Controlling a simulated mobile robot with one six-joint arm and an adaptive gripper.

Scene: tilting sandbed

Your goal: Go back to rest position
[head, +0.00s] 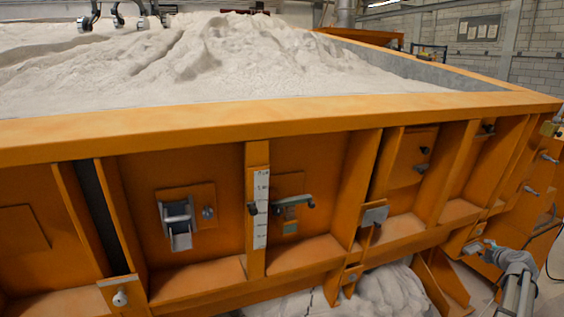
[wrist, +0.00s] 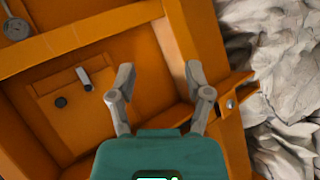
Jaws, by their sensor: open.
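My gripper (wrist: 160,80) is open and empty in the wrist view. Its two grey fingers stand apart beyond the teal gripper body, in front of the orange ribbed wall of the sandbed (wrist: 135,52). Nothing is between the fingertips. I cannot tell the exact gap to the wall. In the head view, my grey arm reaches in at the lower right, and my gripper (head: 487,247) is small there, beside the right end of the orange sandbed (head: 300,116). Its fingers are too small to make out in that view.
A small panel with a metal handle (wrist: 83,78) and a black knob (wrist: 61,102) is on the wall left of my gripper. Crumpled pale material (wrist: 275,75) lies to the right. Pale sand (head: 210,60) fills the bed. Latches and a white scale (head: 261,207) are on its front.

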